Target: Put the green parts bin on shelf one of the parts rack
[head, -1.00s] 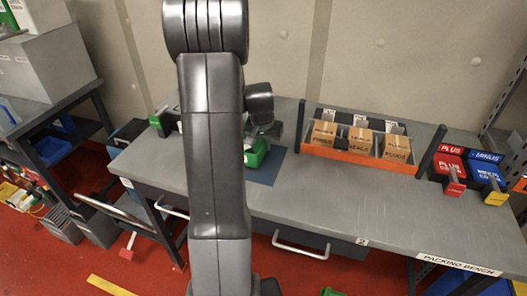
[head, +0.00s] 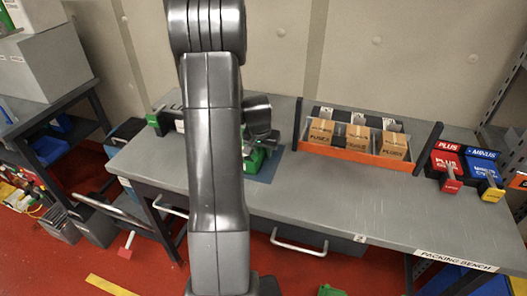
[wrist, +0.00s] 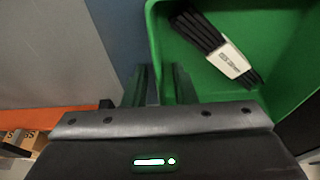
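The green parts bin (head: 254,160) sits on the packing bench, on a blue mat, partly hidden behind my arm in the head view. The wrist view shows the bin (wrist: 275,85) from above at the upper right, with dark strips and a white label (wrist: 230,62) inside. My gripper (wrist: 161,80) is down at the bin's near left wall, one finger over the mat side and one over the bin side. A gap shows between the fingers; contact with the wall cannot be told. The parts rack is not clearly identifiable; a dark shelving frame (head: 497,115) stands at the right edge.
The blue mat (head: 266,170) lies under the bin. An orange-fronted tray (head: 350,156) with several cartons stands to the right on the bench (head: 330,190). Red (head: 446,165) and blue (head: 484,170) bins are at the bench's right end. The bench front is mostly clear.

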